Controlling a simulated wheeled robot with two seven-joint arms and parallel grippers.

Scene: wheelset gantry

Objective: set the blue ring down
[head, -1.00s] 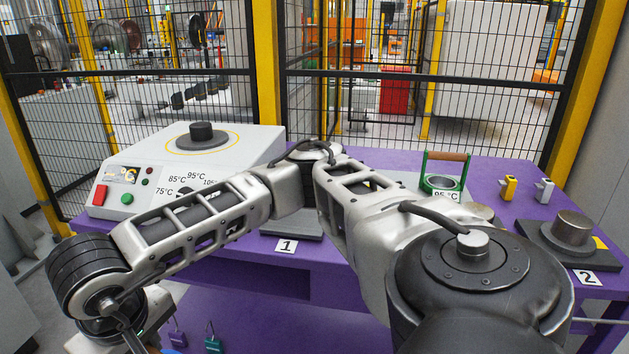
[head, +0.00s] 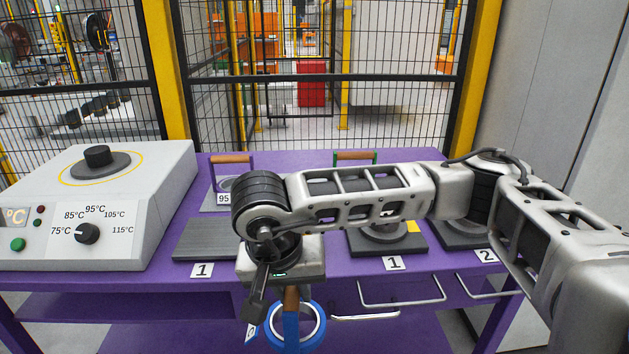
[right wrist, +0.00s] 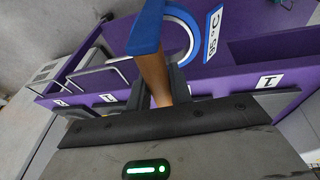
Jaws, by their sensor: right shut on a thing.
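The blue ring (head: 317,333) has a blue frame, a wooden handle (head: 291,299) and a white tag (head: 251,333). My right gripper (head: 281,290) is shut on the handle. The ring hangs below it, in front of the purple table's front edge and lower than the tabletop. The ring touches nothing else that I can see. My left gripper is out of view.
A dark flat plate (head: 205,243) labelled 1 lies bare on the purple table (head: 330,268). Another plate labelled 1 (head: 418,243) bears a metal part, partly behind my arm. A plate labelled 2 stands right. Purple and green handled rings stand behind. A white heater (head: 150,225) fills the left.

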